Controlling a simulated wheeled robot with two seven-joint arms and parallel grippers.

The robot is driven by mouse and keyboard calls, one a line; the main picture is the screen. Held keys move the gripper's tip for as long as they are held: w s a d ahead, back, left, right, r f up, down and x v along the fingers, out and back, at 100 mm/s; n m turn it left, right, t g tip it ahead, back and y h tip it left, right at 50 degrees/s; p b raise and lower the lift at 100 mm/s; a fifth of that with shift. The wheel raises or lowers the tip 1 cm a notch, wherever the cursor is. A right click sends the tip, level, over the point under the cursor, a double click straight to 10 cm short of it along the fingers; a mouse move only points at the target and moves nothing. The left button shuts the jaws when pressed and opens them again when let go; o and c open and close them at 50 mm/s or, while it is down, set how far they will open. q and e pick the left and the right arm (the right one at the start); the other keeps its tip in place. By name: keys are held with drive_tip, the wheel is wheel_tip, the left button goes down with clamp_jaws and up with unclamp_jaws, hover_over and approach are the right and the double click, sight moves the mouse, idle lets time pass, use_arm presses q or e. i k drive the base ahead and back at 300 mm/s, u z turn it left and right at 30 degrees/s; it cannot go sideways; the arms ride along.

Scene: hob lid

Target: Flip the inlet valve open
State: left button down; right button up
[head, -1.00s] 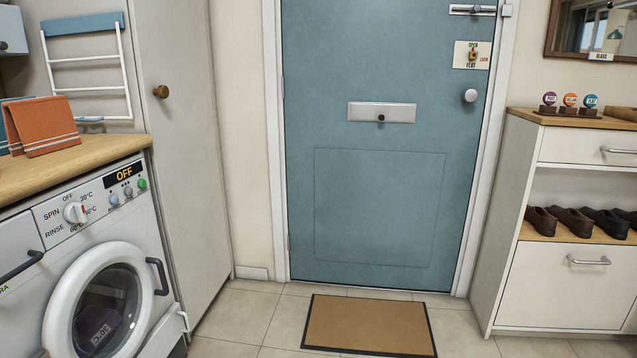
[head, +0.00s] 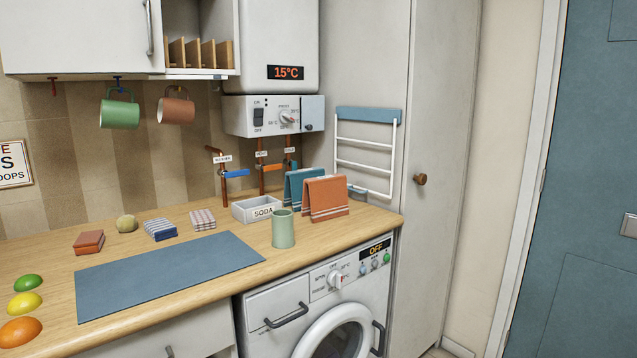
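Several copper pipes with small valves are on the wall under the boiler. The left pipe (head: 223,188) carries a blue lever (head: 236,173) that lies roughly level, pointing right, with a white tag (head: 222,159) above it. The middle pipe (head: 261,180) has an orange lever (head: 272,167), also roughly level, and a tag (head: 261,154). A third tag (head: 290,151) hangs farther right, with a small blue part below it, partly hidden by the towels. The tag lettering is too small to read surely, so I cannot tell which valve is the inlet. Neither gripper is in view.
The boiler (head: 279,45) reads 15°C. On the wooden worktop (head: 360,217) stand a SODA tray (head: 243,211), a green cup (head: 283,228) and folded towels (head: 326,197) near the valves. A blue-grey mat (head: 165,272) lies bare in front. The washing machine (head: 262,304) shows OFF.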

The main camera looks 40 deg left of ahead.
sight(230, 174)
drive_tip(key=u, duration=1.8)
drive_tip(key=k, duration=0.7)
drive_tip(key=z, duration=0.4)
drive_tip(key=i, duration=0.6)
drive_tip(key=z, duration=0.95)
drive_tip(key=i, duration=0.9)
drive_tip(key=u, duration=0.4)
drive_tip(key=i, duration=0.85)
drive_tip(key=u, duration=0.55)
